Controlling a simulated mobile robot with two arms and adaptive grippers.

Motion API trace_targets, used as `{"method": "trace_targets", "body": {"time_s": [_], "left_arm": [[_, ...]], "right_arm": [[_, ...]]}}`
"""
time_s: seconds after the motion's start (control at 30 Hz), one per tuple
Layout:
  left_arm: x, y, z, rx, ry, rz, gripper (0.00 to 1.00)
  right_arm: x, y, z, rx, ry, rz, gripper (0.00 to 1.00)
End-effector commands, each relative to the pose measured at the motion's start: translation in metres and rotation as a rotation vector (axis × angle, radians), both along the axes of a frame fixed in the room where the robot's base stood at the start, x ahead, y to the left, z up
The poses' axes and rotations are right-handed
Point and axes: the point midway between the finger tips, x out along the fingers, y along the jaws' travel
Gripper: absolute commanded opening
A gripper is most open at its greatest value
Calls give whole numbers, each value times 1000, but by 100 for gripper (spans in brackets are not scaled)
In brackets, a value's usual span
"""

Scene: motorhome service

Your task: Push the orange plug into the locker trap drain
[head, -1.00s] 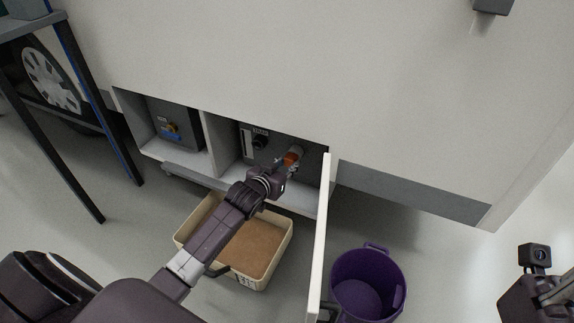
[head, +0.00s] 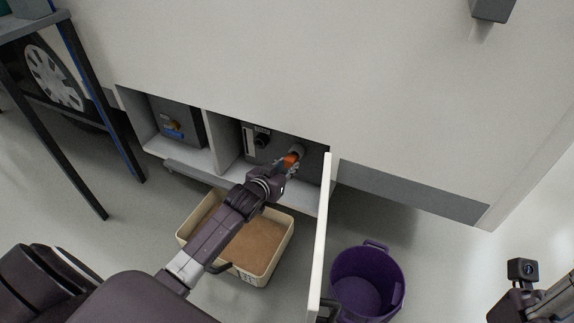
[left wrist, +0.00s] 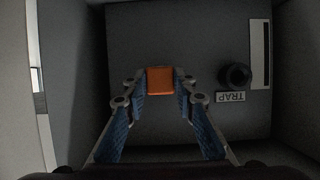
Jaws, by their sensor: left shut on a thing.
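My left gripper (head: 285,167) is inside the right locker compartment, shut on the orange plug (head: 291,160). In the left wrist view the orange plug (left wrist: 160,80) sits between the fingertips (left wrist: 160,88). A grey round piece (head: 299,150) shows just behind the plug in the head view; I cannot tell whether they touch. The dark round trap drain (head: 262,140) is on the compartment's back panel, to the left of the plug. In the left wrist view the drain (left wrist: 238,75) is at the right, beside its TRAP label (left wrist: 230,97). My right gripper (head: 535,303) is partly cut off at bottom right.
An open white locker door (head: 319,245) stands right of my left arm. A beige tray (head: 283,253) lies below the locker and a purple bucket (head: 367,250) stands right of the door. The left compartment holds a grey box (head: 185,112). A divider (head: 217,145) separates the compartments.

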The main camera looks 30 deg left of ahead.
Motion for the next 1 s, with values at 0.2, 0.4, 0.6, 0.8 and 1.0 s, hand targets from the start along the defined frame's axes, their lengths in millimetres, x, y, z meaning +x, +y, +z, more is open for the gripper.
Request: {"method": "trace_targets", "body": {"time_s": [0.2, 0.4, 0.6, 0.8, 1.0], "left_arm": [[0, 0, 1, 0, -1, 0, 5], [0, 0, 1, 0, -1, 0, 0], [-3, 0, 2, -1, 0, 0, 0], [-18, -2, 3, -1, 1, -1, 0], [-35, -2, 3, -1, 1, 0, 0]], "right_arm": [[0, 0, 0, 0, 0, 0, 17], [0, -1, 2, 5, -4, -1, 17], [0, -1, 7, 10, -9, -3, 17], [0, -3, -2, 12, 50, -1, 17], [-3, -3, 4, 14, 60, 1, 17]]}}
